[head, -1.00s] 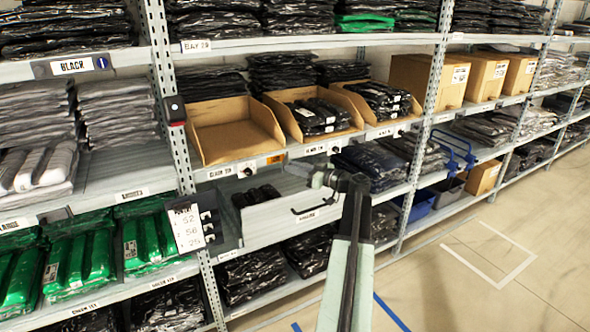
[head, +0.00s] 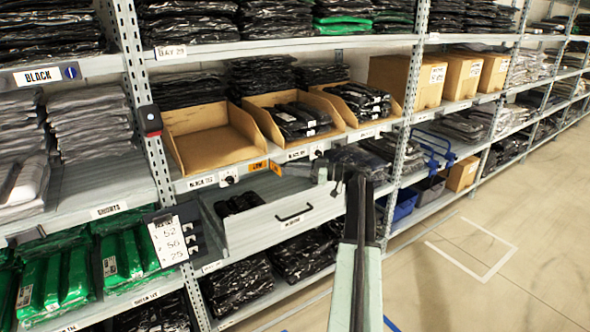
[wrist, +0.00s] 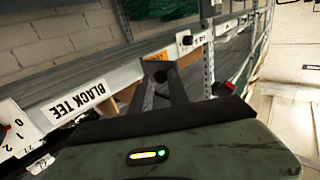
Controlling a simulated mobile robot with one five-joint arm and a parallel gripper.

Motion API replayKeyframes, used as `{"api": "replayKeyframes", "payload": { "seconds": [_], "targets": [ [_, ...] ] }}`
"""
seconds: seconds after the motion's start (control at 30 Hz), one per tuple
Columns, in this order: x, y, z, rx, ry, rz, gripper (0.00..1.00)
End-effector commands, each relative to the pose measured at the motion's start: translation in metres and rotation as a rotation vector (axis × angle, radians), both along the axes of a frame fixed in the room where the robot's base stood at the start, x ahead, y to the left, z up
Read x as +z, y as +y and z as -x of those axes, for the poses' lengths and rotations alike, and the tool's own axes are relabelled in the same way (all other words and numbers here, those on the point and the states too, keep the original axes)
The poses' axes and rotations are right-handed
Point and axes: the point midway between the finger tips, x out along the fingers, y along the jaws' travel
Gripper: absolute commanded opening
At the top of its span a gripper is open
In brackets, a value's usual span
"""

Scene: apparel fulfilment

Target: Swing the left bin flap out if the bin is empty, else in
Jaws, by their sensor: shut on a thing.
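The left bin (head: 208,138) is an open cardboard tray on the middle shelf, and its bare floor shows it is empty. An orange flap (head: 276,170) is on the shelf edge below the bins, angled outward beside a flat orange plate (head: 258,166). My gripper (head: 287,169) reaches left along the shelf edge, its tips at the flap. The fingers hide much of the flap there.
Two more bins (head: 262,112) to the right hold black packs. Below the shelf edge, a pulled-out grey drawer (head: 285,222) with a black handle holds black packs. A metal upright (head: 408,110) stands right of the bins. The aisle floor (head: 500,200) at right is clear.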

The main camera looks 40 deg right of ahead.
Motion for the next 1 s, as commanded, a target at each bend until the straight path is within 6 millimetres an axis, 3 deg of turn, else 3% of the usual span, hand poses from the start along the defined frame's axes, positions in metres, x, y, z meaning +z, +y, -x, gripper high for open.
{"api": "replayKeyframes", "payload": {
  "seconds": [0.03, 0.7, 0.73, 0.77, 1.0],
  "targets": [
    [0.0018, -0.0048, -0.0116, -0.022, -0.005, -0.002, 0.0],
    [0.0033, -0.0064, -0.0161, -0.017, -0.008, -0.005, 0.0],
    [0.0033, -0.0064, -0.0161, -0.017, -0.008, -0.005, 0.32],
    [0.0033, -0.0064, -0.0161, -0.017, -0.008, -0.005, 0.4],
    [0.0021, -0.0062, -0.0147, -0.018, -0.005, -0.002, 0.41]
  ]
}}
